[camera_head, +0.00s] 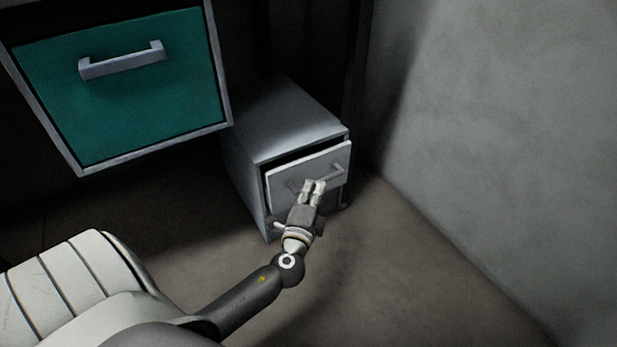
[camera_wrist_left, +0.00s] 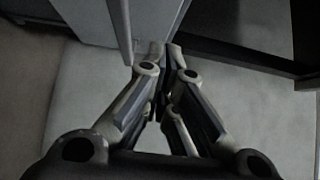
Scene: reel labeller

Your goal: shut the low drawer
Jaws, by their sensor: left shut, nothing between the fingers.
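The low drawer (camera_head: 283,187) is in a small grey cabinet (camera_head: 292,124) on the floor, in the middle of the head view. It stands a little open, with a dark gap above its front panel. Its bar handle (camera_head: 334,174) is partly hidden by my left gripper (camera_head: 314,183). That gripper is shut and empty, with its fingertips at the drawer front. I cannot tell whether they touch it. In the left wrist view the shut fingers (camera_wrist_left: 165,50) point at a pale panel edge. My right gripper is not in view.
A larger green-fronted drawer (camera_head: 120,105) with a grey handle hangs at the upper left, higher than the small cabinet. A grey wall (camera_head: 500,130) stands on the right. The brown floor (camera_head: 400,270) in front of the cabinet is clear.

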